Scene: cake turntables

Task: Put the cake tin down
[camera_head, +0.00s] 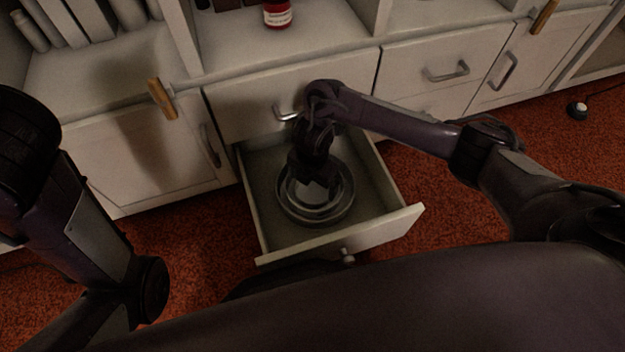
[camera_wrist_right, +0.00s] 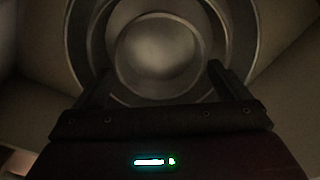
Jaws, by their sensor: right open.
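A round grey metal cake tin (camera_head: 316,212) sits inside the open lower drawer (camera_head: 385,222), within a wider round metal dish or rim (camera_head: 349,205). In the right wrist view the tin (camera_wrist_right: 158,55) is seen from above, with its round floor and the larger rings around it. My right gripper (camera_head: 320,184) reaches down over the tin, and its jaws are open. Its two fingers (camera_wrist_right: 160,82) stand apart at the near side of the tin; I cannot tell whether they touch it. My left gripper is out of view; only my left arm shows.
The drawer front (camera_head: 350,240) juts out over the red carpet (camera_head: 400,290). A closed drawer (camera_head: 300,90) lies above it. Wooden-handled tools (camera_head: 161,98) overhang the counter edge. A red-labelled jar (camera_head: 277,14) stands on the shelf. The drawer floor beside the tin is bare.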

